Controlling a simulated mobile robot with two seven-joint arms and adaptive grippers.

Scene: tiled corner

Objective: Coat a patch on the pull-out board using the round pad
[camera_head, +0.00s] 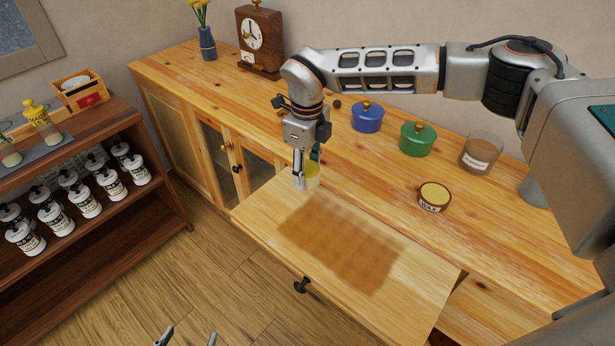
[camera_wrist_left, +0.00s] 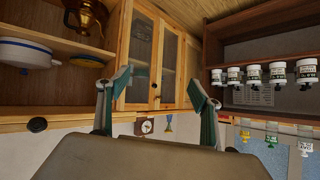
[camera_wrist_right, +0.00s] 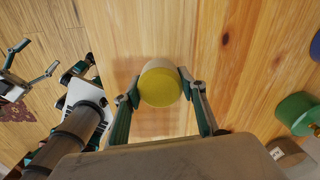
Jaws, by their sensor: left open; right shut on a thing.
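The pull-out board (camera_head: 408,272) is pale wood and extends from the cabinet. A darker brown, roughly rectangular patch (camera_head: 338,245) covers its middle. My right gripper (camera_head: 304,178) is shut on the round pad (camera_head: 313,178), yellow on top; the pad also shows between the fingers in the right wrist view (camera_wrist_right: 160,86). It is by the board's back edge, behind the patch's left part; I cannot tell whether it touches wood. A round tin labelled WAX (camera_head: 433,199) stands open on the counter. My left gripper (camera_head: 184,339) is open and empty, low over the floor.
On the counter stand a blue pot (camera_head: 367,118), a green pot (camera_head: 416,139), a glass jar (camera_head: 480,153), a clock (camera_head: 259,42) and a flower vase (camera_head: 207,42). A dark shelf with several white bottles (camera_head: 84,198) is at left. The board has a black knob (camera_head: 301,285).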

